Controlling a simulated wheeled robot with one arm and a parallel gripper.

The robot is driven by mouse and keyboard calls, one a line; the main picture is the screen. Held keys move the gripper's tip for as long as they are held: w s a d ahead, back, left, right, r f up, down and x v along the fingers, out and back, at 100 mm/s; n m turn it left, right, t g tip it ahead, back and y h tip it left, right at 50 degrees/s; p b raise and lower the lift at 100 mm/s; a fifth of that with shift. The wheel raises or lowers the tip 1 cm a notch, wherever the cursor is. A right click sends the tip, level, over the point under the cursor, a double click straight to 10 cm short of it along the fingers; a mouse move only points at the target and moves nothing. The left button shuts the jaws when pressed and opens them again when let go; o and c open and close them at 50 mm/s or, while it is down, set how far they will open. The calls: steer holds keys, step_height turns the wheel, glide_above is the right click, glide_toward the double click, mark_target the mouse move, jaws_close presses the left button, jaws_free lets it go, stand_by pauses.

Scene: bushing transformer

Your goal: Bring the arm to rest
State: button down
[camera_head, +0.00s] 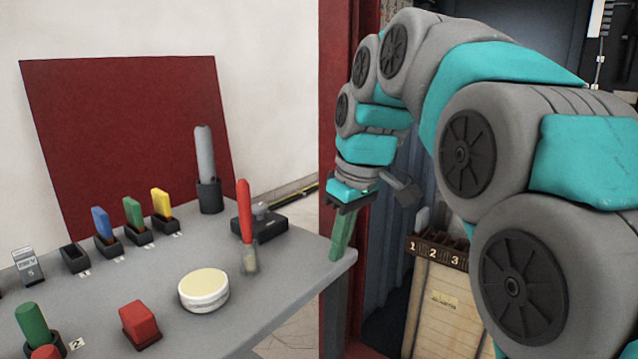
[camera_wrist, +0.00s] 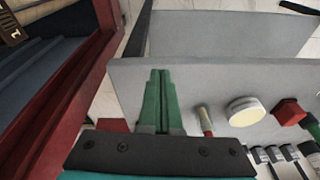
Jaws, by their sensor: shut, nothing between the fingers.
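My arm arches in from the right of the head view, grey and teal, with its wrist bent downward. My gripper (camera_head: 338,256) hangs at the right edge of the grey table (camera_head: 285,310), its green fingers pointing down. In the wrist view, the two green fingers of my gripper (camera_wrist: 160,74) lie together with nothing between them. In that view they overlap the table's edge; whether they touch it I cannot tell.
On the table are a red-handled brush (camera_head: 245,212), a round white tin (camera_head: 204,290), a red block (camera_head: 140,322), a black box (camera_head: 260,224) and several coloured pieces in holders. A red post (camera_head: 340,75) and a wooden numbered crate (camera_head: 436,300) stand close to my arm.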

steer(key=s+d+f+m+g+h, duration=0.1)
steer(key=s+d+f+m, duration=0.3)
steer(key=s+f, duration=0.7)
steer(key=s+d+f+m+g+h, duration=0.1)
steer(key=s+d+f+m, duration=0.4)
steer(key=s+f, duration=0.6)
steer(key=s+d+g, duration=0.1)
steer(key=s+d, duration=0.1)
steer(key=s, duration=0.4)
steer(key=shift+s+d+f, duration=0.2)
steer(key=shift+d+f, duration=0.2)
